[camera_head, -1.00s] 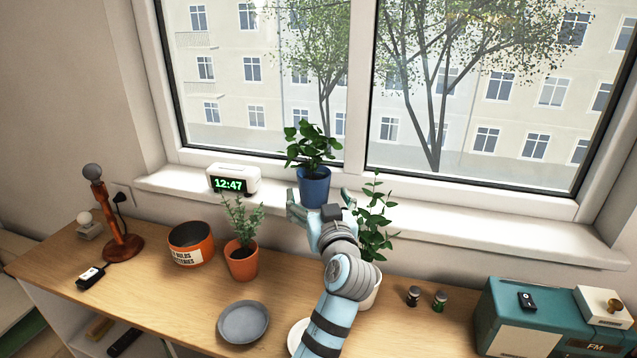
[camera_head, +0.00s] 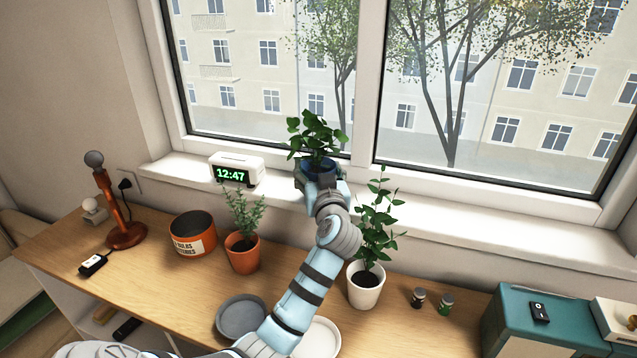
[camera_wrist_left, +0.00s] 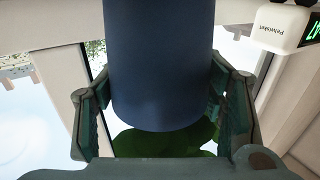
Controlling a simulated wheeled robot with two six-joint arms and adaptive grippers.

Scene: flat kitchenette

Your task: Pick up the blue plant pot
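The blue plant pot (camera_head: 313,166) holds a leafy green plant (camera_head: 318,135) and stands at the window sill, left of the window's middle bar. My left gripper (camera_head: 318,178) is around the pot and hides most of it in the head view. In the left wrist view, the pot (camera_wrist_left: 160,70) fills the space between my two fingers (camera_wrist_left: 160,95). The fingertips look to be against its left and right sides. The pot's underside is hidden in the head view, so I cannot see whether it touches the sill. My right gripper is not in view.
On the sill (camera_head: 440,226), a white clock (camera_head: 237,172) stands left of the pot. Below, on the wooden counter (camera_head: 165,285), are an orange-potted plant (camera_head: 242,252), a white-potted plant (camera_head: 365,285), an orange tin (camera_head: 193,235) and a grey plate (camera_head: 241,316).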

